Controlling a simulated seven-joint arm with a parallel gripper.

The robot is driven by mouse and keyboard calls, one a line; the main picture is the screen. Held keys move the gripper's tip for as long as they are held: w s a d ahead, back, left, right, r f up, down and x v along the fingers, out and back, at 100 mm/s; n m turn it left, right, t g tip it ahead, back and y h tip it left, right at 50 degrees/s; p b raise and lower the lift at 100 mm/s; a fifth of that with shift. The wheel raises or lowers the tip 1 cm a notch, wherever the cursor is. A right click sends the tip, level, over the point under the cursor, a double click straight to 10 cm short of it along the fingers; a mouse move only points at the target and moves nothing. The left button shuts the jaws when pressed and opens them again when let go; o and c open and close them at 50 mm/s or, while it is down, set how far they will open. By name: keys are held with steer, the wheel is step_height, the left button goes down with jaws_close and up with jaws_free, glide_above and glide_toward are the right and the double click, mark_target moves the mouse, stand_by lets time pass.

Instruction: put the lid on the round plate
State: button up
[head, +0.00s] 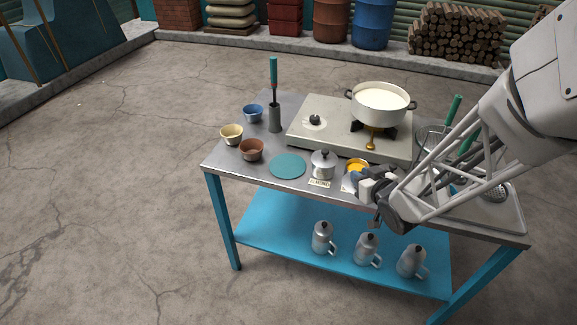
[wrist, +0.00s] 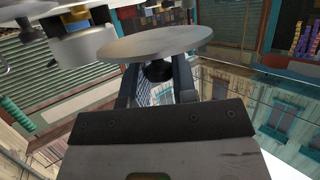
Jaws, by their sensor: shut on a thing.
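The round plate is most likely the flat teal disc (head: 287,166) lying bare on the table, left of a small lidded silver pot. My gripper (head: 368,186) is over the front of the table, right of the teal disc and by an open pot with yellow contents (head: 357,164). In the wrist view my gripper (wrist: 158,78) is shut on the black knob of a flat round grey lid (wrist: 155,43). The lid is clear of the fingers except at the knob. In the head view the lid is hard to tell from the dark gripper parts.
The lidded silver pot (head: 322,166) stands between the teal disc and my gripper. Bowls, including a brown one (head: 251,149), stand left of the disc. A stove (head: 335,133) with a large white pot (head: 380,101) is behind. Metal jugs (head: 367,250) stand on the lower shelf.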

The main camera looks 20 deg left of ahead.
steer(key=s+a+f+m+t+h, duration=0.1)
steer(key=a+f+m+h, duration=0.1)
steer(key=a, duration=0.6)
steer(key=a+f+m+t+h, duration=0.2)
steer(key=a+m+h, duration=0.3)
steer(key=a, duration=0.4)
steer(key=shift+s+f+m+h, duration=0.3)
steer(key=shift+s+f+h, duration=0.1)
steer(key=shift+f+h, duration=0.45)
steer(key=shift+w, duration=0.1)
glide_above(287, 167)
steer(key=shift+w+f, duration=0.1)
steer(key=shift+f, duration=0.65)
steer(key=shift+f, duration=0.15)
steer(key=shift+f, duration=1.6)
